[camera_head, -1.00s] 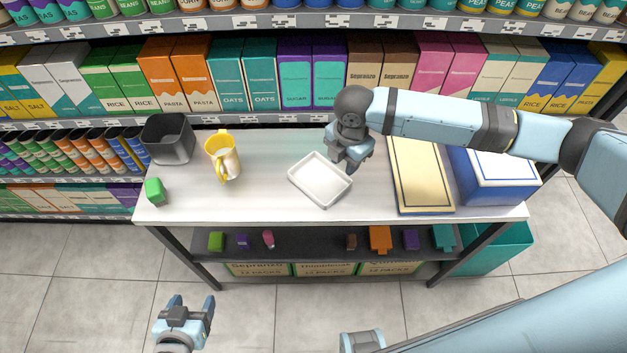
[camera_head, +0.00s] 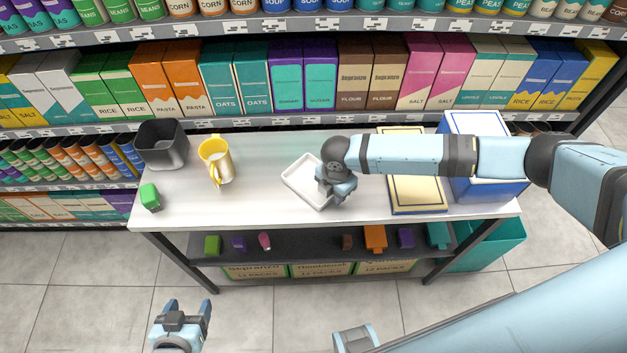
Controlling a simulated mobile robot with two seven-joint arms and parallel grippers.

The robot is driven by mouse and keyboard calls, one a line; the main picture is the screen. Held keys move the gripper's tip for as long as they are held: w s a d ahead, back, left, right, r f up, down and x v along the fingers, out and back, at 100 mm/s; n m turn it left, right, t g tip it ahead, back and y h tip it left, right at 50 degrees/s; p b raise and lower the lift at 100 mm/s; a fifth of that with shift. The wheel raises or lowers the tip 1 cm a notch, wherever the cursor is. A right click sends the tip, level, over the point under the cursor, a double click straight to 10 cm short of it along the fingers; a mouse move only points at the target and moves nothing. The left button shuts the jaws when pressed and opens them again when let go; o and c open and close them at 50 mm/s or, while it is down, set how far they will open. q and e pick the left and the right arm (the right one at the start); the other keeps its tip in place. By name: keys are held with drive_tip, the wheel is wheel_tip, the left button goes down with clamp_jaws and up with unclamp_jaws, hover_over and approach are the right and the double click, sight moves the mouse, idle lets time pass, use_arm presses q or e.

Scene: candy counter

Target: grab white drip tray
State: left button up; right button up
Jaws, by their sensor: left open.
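The white drip tray (camera_head: 300,178) lies on the white counter top, near its middle. My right gripper (camera_head: 328,190) is over the tray's right edge and hides that part of the rim. Its fingertips are small and partly hidden, so I cannot tell whether they are touching or gripping the tray. My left gripper (camera_head: 184,310) is open and empty, above the floor in front of the counter.
Stocked shelves are behind.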

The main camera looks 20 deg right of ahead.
drive_tip(key=shift+f, duration=0.45)
drive_tip(key=shift+c, duration=0.2)
clamp_jaws()
drive_tip(key=shift+r, duration=0.15)
